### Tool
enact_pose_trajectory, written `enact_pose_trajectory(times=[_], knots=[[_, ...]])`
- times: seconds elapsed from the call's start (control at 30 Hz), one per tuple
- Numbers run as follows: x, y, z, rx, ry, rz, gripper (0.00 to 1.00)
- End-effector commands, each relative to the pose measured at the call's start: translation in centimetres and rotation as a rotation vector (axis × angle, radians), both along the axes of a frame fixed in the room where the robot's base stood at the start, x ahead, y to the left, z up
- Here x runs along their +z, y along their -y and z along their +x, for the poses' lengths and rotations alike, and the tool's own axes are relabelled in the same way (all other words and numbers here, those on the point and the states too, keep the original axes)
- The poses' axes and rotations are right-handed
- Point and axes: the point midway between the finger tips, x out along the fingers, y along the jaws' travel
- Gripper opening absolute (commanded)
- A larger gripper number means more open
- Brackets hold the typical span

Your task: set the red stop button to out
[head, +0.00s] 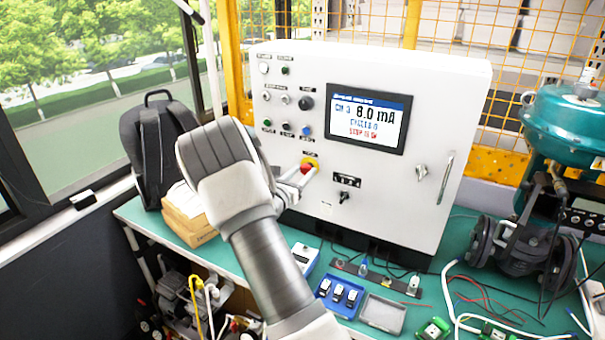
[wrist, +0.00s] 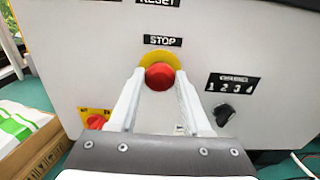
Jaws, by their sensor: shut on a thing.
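The red stop button (wrist: 159,77) sits on a yellow disc under a STOP label on the white control box. In the wrist view the two white fingers of my gripper (wrist: 158,84) lie on either side of the button, shut on it. In the head view the red button (head: 307,168) shows at the fingertips of my gripper (head: 304,174), with my wrist and arm in front of part of the box. I cannot tell from these views whether the button is in or out. The box's display (head: 367,118) reads 8.0 mA with red text at the bottom.
The white control box (head: 450,100) stands on a green bench. A black selector knob (wrist: 223,114) is right of the button, and a red-and-yellow switch (wrist: 96,121) is lower left. A cardboard box (head: 190,222) and backpack stand left. Trays and cables lie in front.

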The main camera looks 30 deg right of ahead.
Motion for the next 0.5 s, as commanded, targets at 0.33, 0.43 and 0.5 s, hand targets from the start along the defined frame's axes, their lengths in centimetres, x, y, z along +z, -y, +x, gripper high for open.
enact_pose_trajectory(times=[0.33, 0.43, 0.5], knots=[[0.0, -1.0, -0.6, 0.000, 0.000, 0.000, 0.00], [0.0, -1.0, -0.6, 0.000, 0.000, 0.000, 0.00], [0.0, -1.0, -0.6, 0.000, -0.001, 0.001, 0.00]])
